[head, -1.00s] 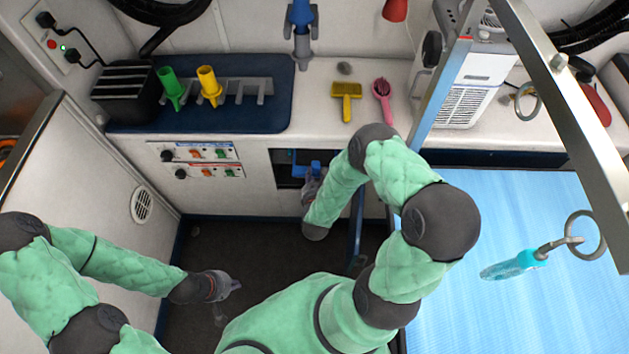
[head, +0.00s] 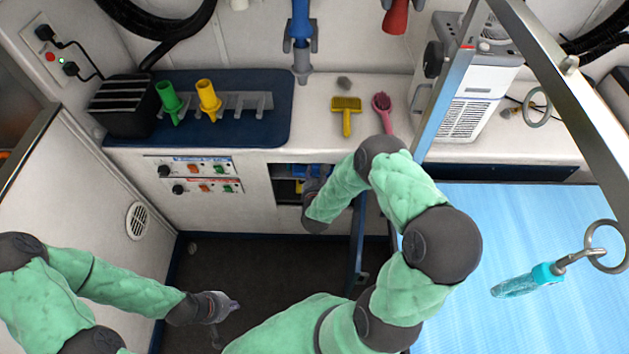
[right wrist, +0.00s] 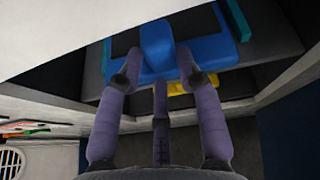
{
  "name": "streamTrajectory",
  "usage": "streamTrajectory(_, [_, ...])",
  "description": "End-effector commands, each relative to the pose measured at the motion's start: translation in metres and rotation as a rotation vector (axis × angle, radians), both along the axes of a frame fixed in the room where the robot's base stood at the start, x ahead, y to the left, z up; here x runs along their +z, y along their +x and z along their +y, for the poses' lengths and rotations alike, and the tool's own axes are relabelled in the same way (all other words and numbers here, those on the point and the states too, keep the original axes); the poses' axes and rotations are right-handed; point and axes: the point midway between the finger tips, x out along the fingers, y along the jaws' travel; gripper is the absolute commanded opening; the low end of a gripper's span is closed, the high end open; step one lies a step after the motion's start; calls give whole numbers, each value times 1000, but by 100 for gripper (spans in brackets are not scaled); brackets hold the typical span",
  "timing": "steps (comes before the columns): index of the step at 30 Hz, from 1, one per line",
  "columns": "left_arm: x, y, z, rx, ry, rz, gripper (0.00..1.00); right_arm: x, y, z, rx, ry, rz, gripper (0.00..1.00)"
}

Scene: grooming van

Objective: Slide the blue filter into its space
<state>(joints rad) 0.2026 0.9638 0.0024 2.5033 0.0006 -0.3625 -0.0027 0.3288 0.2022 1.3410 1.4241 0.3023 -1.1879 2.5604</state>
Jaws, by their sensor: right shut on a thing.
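The blue filter (right wrist: 205,47) is a flat blue frame with dark panels and a raised blue grip (right wrist: 157,40) in the middle. It lies at the mouth of the cabinet opening, and part of it shows in the head view (head: 300,170). My right gripper (right wrist: 158,76) is shut on the filter's grip, one finger at each side. In the head view my right gripper (head: 312,184) is at the opening, partly hidden by my arm. Teal strips (right wrist: 238,18) flank the filter. My left gripper (head: 232,304) hangs low over the dark floor, away from the filter; its fingers are too small to read.
A yellow part (right wrist: 180,88) lies below the filter inside the opening. An open door (head: 357,225) stands right of the opening, close to my right arm. Switch panels (head: 200,177) are on the left. The counter above holds a yellow brush (head: 346,113) and a pink brush (head: 382,110).

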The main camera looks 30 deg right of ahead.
Motion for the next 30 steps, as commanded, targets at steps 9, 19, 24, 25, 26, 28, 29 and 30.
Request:
streamTrajectory(9, [-5, 0, 0, 0, 0, 0, 0, 0, 19, -12, -1, 0, -2, 0])
streamTrajectory(19, [-6, 0, 0, 0, 0, 0, 0, 0, 30, -19, 0, -1, -2, 0])
streamTrajectory(24, [-7, 0, 0, 0, 0, 0, 0, 1, 32, -20, -1, -2, -4, 0])
streamTrajectory(25, [-7, 0, 0, 0, 0, 0, 0, 1, 32, -21, -1, -2, -4, 0])
streamTrajectory(26, [-7, 0, 0, 0, 0, 0, 0, 1, 32, -21, -1, -2, -4, 0])
streamTrajectory(28, [-7, 0, 0, 0, 0, 0, 0, 1, 33, -21, -2, -2, -5, 0])
streamTrajectory(29, [-7, 0, 0, 0, 0, 0, 0, 2, 33, -21, -2, -2, -6, 0])
streamTrajectory(30, [-7, 0, 0, 0, 0, 0, 0, 2, 33, -21, -2, -2, -6, 0])
